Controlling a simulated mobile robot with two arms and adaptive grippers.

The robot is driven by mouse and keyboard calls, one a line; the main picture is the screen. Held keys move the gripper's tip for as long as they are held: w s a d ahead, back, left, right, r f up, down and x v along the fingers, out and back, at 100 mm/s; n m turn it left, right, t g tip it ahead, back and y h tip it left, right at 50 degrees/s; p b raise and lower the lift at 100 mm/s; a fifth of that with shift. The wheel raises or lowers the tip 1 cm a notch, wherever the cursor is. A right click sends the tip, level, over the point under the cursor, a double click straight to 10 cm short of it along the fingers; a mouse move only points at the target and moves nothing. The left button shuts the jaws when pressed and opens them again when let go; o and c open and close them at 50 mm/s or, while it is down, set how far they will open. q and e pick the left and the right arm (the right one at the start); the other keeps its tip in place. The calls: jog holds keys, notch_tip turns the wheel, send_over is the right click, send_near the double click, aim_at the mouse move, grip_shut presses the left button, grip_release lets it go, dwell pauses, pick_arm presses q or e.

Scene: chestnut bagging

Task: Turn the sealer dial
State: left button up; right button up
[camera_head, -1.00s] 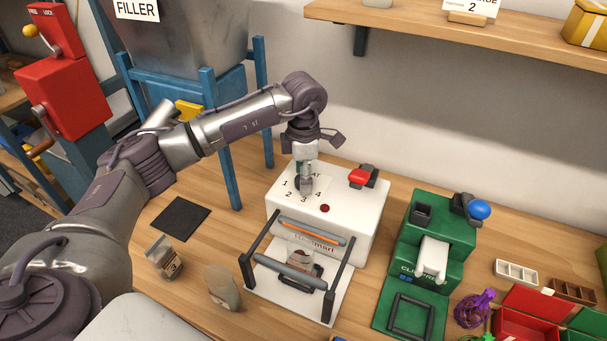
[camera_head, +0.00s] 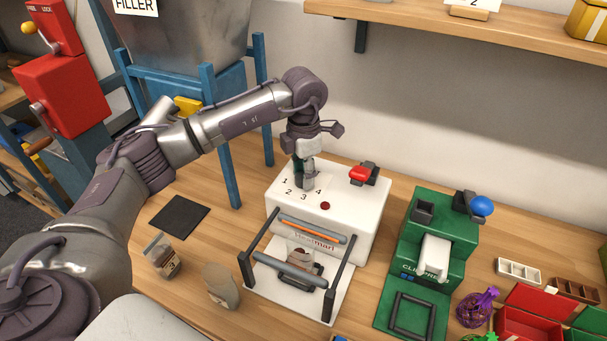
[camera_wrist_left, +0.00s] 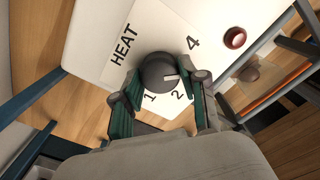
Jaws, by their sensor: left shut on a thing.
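The white sealer (camera_head: 352,222) stands in the middle of the table with a HEAT scale on its top. Its dial is a round dark grey knob (camera_wrist_left: 158,70) with a white mark, which points right in the left wrist view. Numbers 1, 2 and 4 show around it; 3 is hidden in that view, behind my finger. My left gripper (camera_head: 304,186) reaches down over the dial and hides it in the head view. In the left wrist view its two green-padded fingers (camera_wrist_left: 160,104) are shut on the dial from either side. My right gripper is not in view.
A red button (camera_head: 325,205) and a red-handled lever (camera_head: 362,174) are on the sealer's top. A small bag (camera_head: 299,259) lies at its sealing bars. A green clipper machine (camera_head: 429,262) stands right. Two filled bags (camera_head: 165,258) (camera_head: 221,286) stand left, near a dark mat (camera_head: 179,216).

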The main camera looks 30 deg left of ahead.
pick_arm(q)
jog(key=n+b, duration=0.1)
jog(key=n, duration=0.5)
jog(key=shift+r+n, duration=0.1)
jog(key=shift+n, duration=0.2)
dwell(0.4)
jog(key=o, duration=1.1)
jog(key=shift+o, duration=0.2)
notch_tip(320, 180, up, 12)
